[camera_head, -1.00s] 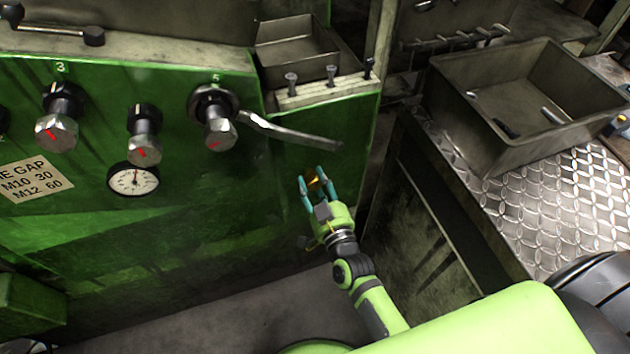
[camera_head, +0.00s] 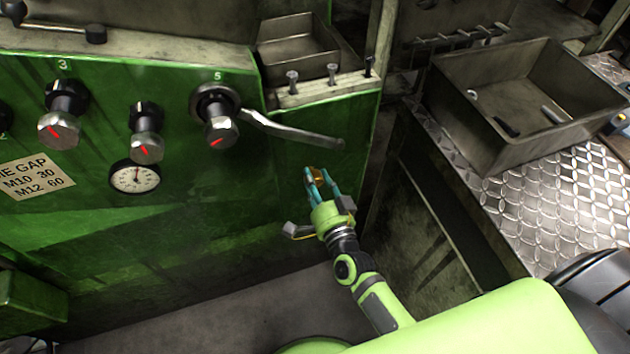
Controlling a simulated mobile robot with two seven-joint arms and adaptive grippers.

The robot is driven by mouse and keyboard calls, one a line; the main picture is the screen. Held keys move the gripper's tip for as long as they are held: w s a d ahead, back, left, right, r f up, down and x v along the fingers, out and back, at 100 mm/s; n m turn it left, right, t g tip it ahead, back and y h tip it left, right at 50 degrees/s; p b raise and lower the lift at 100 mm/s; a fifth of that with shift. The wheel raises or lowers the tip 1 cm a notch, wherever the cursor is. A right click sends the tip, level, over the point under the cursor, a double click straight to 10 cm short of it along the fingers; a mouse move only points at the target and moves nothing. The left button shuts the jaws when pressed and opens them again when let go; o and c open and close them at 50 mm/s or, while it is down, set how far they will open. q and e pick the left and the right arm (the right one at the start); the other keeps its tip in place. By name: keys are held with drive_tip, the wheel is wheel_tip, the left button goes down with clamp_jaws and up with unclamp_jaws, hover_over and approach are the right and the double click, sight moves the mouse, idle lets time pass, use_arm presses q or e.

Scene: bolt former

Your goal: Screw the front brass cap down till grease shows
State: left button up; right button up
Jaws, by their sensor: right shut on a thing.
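The front brass cap (camera_head: 317,173) is a small golden piece low on the right part of the green machine front. My right gripper (camera_head: 319,179) is shut on it, with its teal fingers on either side. The fingers and the green wrist hide part of the cap. I cannot make out any grease around it. My left gripper is not in view.
A wrench (camera_head: 290,130) sticks out from knob 5 just above my right gripper. Three bolts stand in a pale rack (camera_head: 320,91) higher up. A metal bin (camera_head: 490,140) stands on the tread plate (camera_head: 560,205) at the right.

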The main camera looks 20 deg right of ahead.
drive_tip(key=shift+w+d+r+m, duration=0.15)
drive_tip(key=shift+d+r+m, duration=0.2)
drive_tip(key=shift+m, duration=0.55)
drive_tip(key=o, duration=1.1)
drive_tip(key=shift+o, duration=0.2)
drive_tip(key=shift+f, duration=0.15)
drive_tip(key=shift+s+f, duration=0.1)
drive_tip(key=shift+s, duration=0.15)
drive_tip(key=s, duration=1.1)
drive_tip(key=shift+s+d, duration=0.2)
drive_tip(key=shift+s, duration=0.1)
